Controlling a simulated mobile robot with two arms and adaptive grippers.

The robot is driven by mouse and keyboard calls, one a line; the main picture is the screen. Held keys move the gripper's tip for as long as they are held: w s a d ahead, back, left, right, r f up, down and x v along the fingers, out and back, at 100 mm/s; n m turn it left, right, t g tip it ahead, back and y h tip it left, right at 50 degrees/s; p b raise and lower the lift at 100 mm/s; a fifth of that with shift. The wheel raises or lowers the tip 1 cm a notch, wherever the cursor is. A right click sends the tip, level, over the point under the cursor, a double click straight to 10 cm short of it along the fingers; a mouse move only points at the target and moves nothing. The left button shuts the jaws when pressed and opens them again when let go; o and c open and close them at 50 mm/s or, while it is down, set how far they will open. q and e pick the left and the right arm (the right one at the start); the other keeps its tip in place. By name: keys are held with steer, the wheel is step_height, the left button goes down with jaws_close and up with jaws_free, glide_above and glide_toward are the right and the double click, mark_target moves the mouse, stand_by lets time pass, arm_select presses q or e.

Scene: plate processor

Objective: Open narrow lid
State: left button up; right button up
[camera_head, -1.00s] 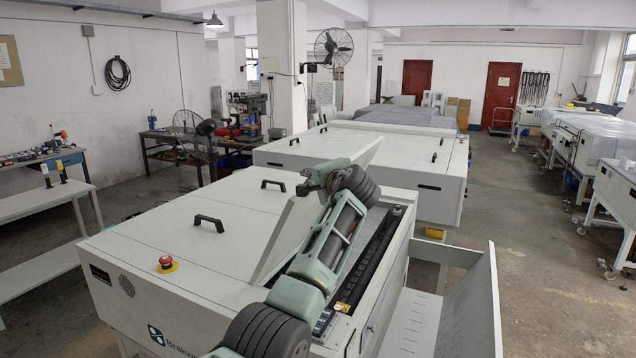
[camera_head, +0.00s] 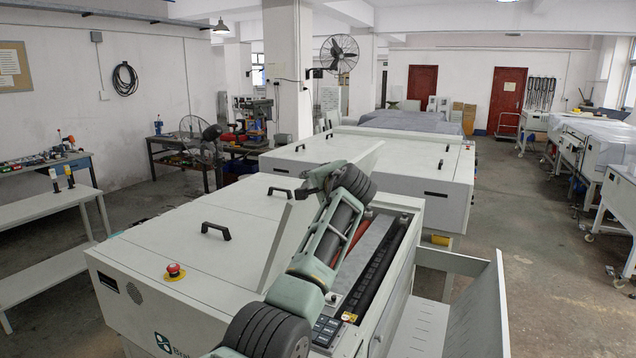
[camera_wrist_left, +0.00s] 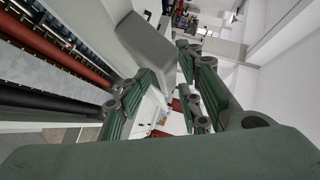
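The narrow lid (camera_head: 284,240) of the near plate processor stands raised and tilted, its pale face showing left of my arm. The opening beside it shows a red roller (camera_head: 356,232) and a dark slotted strip. My left arm lies across the opening, with its wrist at the lid's raised edge; its fingers are hidden in the head view. In the left wrist view, my left gripper (camera_wrist_left: 168,95) has its fingers spread apart, with red and black rollers to their left. I cannot tell whether a finger touches the lid. My right gripper is not in view.
The processor's wide cover (camera_head: 170,245) lies shut, with black handles and a red emergency button (camera_head: 175,270) on top. An open metal tray (camera_head: 470,315) juts out at the right. A second processor (camera_head: 420,165) stands behind.

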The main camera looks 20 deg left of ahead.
arm_select(q)
steer(key=shift+a, duration=0.1)
steer(key=v, duration=1.2)
steer(key=shift+c, duration=0.6)
